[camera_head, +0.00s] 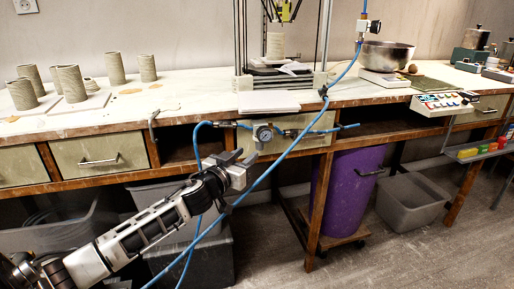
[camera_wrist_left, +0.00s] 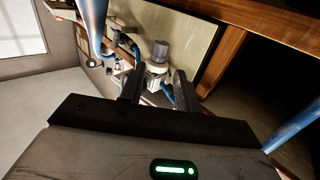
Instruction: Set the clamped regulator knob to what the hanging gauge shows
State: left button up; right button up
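The regulator with a round white-faced dial (camera_head: 262,133) is fixed at the bench's front edge, with blue hoses on both sides. In the left wrist view a grey cylindrical knob (camera_wrist_left: 160,50) shows on a pale body, just beyond my fingertips. A small gauge (camera_head: 374,27) hangs on the blue hose at upper right; its reading is too small to tell. My left gripper (camera_head: 243,164) is below and slightly left of the dial. In the wrist view its two fingers (camera_wrist_left: 157,88) stand apart with nothing held between them. My right gripper is not in view.
A blue hose (camera_head: 290,150) runs diagonally across, close to my left gripper. Drawers (camera_head: 100,153) and a wooden post flank the open bay. A purple bin (camera_head: 345,190) stands below the bench at right. Clay cylinders (camera_head: 70,83) stand on the bench (camera_head: 190,95).

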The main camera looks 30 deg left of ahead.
aim_at(258, 145)
pick_arm(q)
jog(key=w, duration=0.7)
jog(key=shift+a, duration=0.25)
jog(key=shift+b, duration=0.3)
jog(key=c, duration=0.7)
